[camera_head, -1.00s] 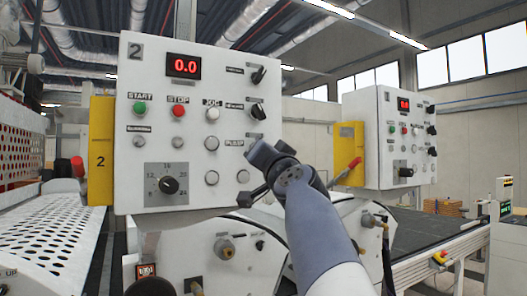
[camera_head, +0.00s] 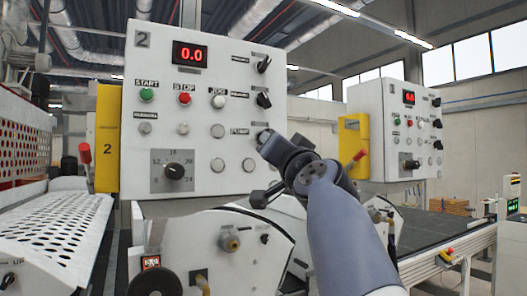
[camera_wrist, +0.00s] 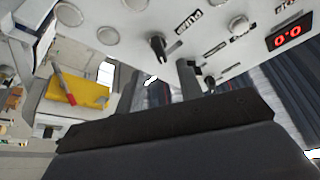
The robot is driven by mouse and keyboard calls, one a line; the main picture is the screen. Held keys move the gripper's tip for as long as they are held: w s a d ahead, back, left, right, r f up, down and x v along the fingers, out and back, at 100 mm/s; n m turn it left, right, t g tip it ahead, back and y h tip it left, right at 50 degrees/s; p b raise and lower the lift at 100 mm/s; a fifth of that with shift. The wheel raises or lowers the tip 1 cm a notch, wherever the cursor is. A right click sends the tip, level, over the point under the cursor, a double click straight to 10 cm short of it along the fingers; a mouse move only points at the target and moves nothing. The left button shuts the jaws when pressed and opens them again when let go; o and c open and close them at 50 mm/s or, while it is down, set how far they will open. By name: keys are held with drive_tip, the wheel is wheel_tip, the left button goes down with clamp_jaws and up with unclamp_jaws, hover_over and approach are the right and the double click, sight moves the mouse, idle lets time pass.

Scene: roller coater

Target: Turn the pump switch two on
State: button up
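The control panel marked "2" (camera_head: 205,110) stands upright in the head view, with a red 0.0 display. The PUMP switch, a black rotary knob (camera_wrist: 158,45), shows beside its PUMP label in the wrist view. In the head view it is at the lower right of the panel, largely hidden behind my wrist. My gripper (camera_wrist: 188,80) shows in the wrist view only as a dark finger-like post, to the right of the PUMP knob and apart from it in the picture. Its fingertips are not clear in either view, and I cannot tell its opening.
Two more black knobs (camera_head: 264,64) (camera_head: 264,99) are above the PUMP switch. A dial (camera_head: 174,171) and several buttons are to its left. A second panel (camera_head: 372,125) stands behind at right.

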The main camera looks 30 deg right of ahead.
drive_tip(key=b+v, duration=0.1)
drive_tip(key=v, duration=0.4)
drive_tip(key=shift+f+b, duration=0.1)
drive_tip(key=shift+b, duration=0.25)
drive_tip(key=p+x, duration=0.4)
drive_tip(key=x, duration=0.6)
drive_tip(key=shift+w+n+p, duration=0.3)
drive_tip(key=shift+p, duration=0.05)
drive_tip(key=shift+d, duration=0.1)
drive_tip(key=shift+r, duration=0.25)
